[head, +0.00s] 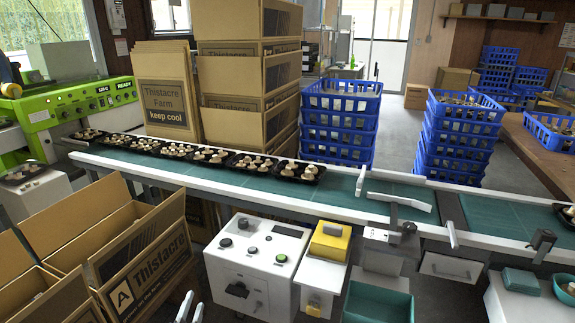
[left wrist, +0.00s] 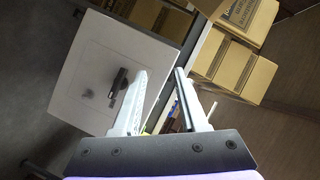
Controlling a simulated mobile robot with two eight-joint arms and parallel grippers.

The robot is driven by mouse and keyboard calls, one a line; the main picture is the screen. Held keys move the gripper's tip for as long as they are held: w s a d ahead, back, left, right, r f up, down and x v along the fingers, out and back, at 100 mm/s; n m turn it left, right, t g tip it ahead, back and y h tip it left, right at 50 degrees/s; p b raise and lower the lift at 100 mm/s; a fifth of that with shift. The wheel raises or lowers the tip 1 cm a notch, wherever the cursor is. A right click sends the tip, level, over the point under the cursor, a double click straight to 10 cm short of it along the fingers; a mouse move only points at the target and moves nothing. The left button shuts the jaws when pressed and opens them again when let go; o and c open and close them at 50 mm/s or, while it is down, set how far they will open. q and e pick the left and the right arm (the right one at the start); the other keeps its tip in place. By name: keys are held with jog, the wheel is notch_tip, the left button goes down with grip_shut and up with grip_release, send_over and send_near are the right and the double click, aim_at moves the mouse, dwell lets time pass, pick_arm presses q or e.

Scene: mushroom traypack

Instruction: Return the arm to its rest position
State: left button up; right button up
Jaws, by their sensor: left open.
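My left gripper (head: 190,306) shows at the bottom edge of the head view, only its two pale fingertips in sight. It is in front of the conveyor, between an open cardboard box (head: 132,262) and the white control box (head: 257,262). In the left wrist view the left gripper (left wrist: 161,71) is open, with nothing between its fingers. Beyond the fingers there is a white box face with a black handle (left wrist: 119,86). The rest of the left arm is hidden in the head view. My right gripper is not in view.
A green conveyor (head: 336,200) crosses the view, with several black trays of mushrooms (head: 206,155) at its left. A yellow-topped device (head: 330,241) and a teal bin (head: 378,303) stand right of the control box. Blue crates (head: 340,118) are stacked behind.

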pick_arm(q)
jog(key=s+d+f+n+g, duration=0.2)
jog(key=s+n+g, duration=0.2)
jog(key=s, duration=0.6)
jog(key=s+d+f+n+g+h, duration=0.1)
jog(key=s+d+n+g, duration=0.15)
jog(key=s, duration=0.75)
jog(key=s+d+f+n+g, duration=0.2)
jog(key=s+n+g, duration=0.3)
jog(key=s, duration=0.4)
notch_tip(320, 180, up, 28)
jog(key=t+p, duration=0.1)
jog(key=p, duration=2.4)
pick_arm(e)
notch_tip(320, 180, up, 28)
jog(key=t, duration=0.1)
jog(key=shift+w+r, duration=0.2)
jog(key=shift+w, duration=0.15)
pick_arm(q)
jog(key=shift+s+r, duration=0.1)
jog(key=shift+s, duration=0.1)
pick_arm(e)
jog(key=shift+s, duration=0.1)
pick_arm(q)
jog(key=shift+w, duration=0.1)
